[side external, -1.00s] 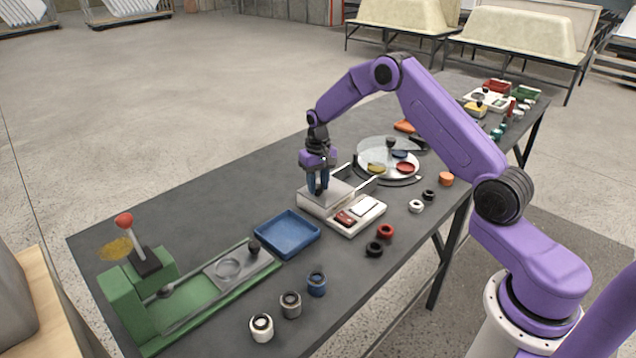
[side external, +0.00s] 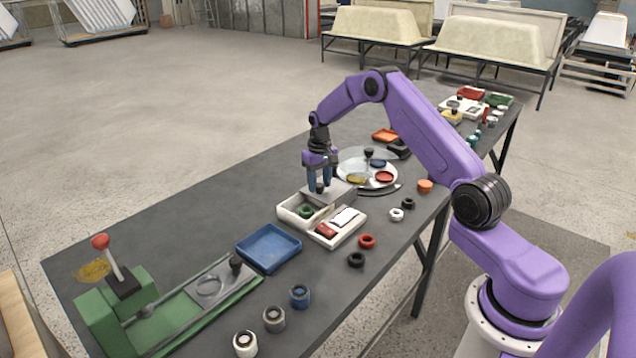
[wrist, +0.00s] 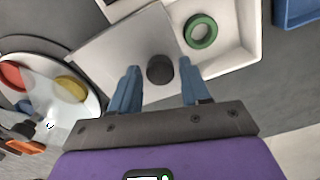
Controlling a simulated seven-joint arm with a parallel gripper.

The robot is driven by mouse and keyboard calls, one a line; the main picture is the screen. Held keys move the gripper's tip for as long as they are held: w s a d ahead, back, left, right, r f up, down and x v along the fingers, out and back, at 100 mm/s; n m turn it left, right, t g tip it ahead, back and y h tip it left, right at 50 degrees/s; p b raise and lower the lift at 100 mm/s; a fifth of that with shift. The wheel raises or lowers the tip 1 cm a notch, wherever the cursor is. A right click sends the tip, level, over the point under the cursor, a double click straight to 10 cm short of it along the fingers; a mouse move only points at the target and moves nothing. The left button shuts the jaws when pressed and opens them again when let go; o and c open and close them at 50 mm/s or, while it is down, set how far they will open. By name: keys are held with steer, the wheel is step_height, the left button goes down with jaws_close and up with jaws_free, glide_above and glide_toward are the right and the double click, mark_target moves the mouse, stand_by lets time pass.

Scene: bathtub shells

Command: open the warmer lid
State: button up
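The warmer is a white box (side external: 288,214) in the middle of the table, with a second white compartment beside it. Its flat grey lid (side external: 336,193) is slid toward the turntable and uncovers part of the box. A green ring (side external: 306,211) lies inside; it also shows in the wrist view (wrist: 201,31). The lid has a round black knob (wrist: 160,69). My gripper (side external: 320,186) is low over the lid, its blue fingers on either side of the knob. In the wrist view gaps show between the fingers (wrist: 158,78) and the knob.
A round plate (side external: 350,170) with coloured pieces under a clear cover stands just beyond the lid. A blue tray (side external: 268,248) and a green lever press (side external: 150,305) are on the near side. Loose rings (side external: 367,241) lie along the right edge.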

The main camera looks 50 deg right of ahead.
steer(key=shift+o, duration=0.3)
step_height(320, 180, up, 17)
steer(key=shift+r, duration=0.2)
stand_by(0.4)
steer(key=s+a+r+n, duration=0.1)
steer(key=s+a+n, duration=0.1)
steer(key=s+a, duration=0.45)
steer(key=s+a+r+n, duration=0.1)
steer(key=s+a+n, duration=0.2)
steer(key=a, duration=0.6)
steer(key=s+a+r+n, duration=0.1)
steer(key=s+a+n, duration=0.1)
steer(key=s+a, duration=0.45)
steer(key=s+a+f+n, duration=0.1)
steer(key=s+n, duration=0.3)
steer(key=s, duration=0.9)
steer(key=s+a+f+n, duration=0.1)
steer(key=s+n, duration=0.3)
steer(key=s, duration=0.9)
steer(key=shift+s+f+n, duration=0.3)
steer(key=shift+s+f, duration=0.05)
steer(key=shift+f, duration=0.5)
